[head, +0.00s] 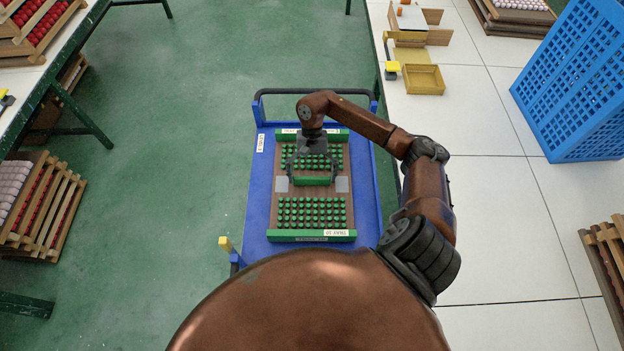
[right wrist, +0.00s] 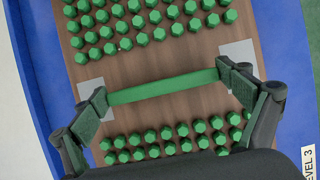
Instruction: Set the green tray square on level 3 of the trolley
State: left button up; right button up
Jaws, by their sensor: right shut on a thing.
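The green tray (head: 312,236) has a brown wooden base, green end rails and rows of green pieces in two blocks. It lies over the blue trolley deck (head: 258,190), its long sides looking roughly parallel to the deck's sides. Blue shows along both sides. My right gripper (head: 312,180) is over the tray's middle, its fingers shut on the two ends of the green crossbar, which also shows in the right wrist view (right wrist: 165,87). A "LEVEL 3" label (right wrist: 309,163) is on the blue beside the tray. I cannot tell whether the tray touches the deck. My left gripper is out of view.
A blue crate (head: 575,85) stands at the right. Racks and a table edge are at the left. Green floor (head: 190,110) is open left of the trolley.

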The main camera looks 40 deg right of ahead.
jog(key=shift+f, duration=0.5)
jog(key=shift+f, duration=0.15)
jog(key=o, duration=1.8)
jog(key=shift+c, duration=0.2)
jog(key=shift+r, duration=0.2)
jog(key=b+v, duration=0.2)
jog(key=v, duration=0.9)
jog(key=shift+r, duration=0.4)
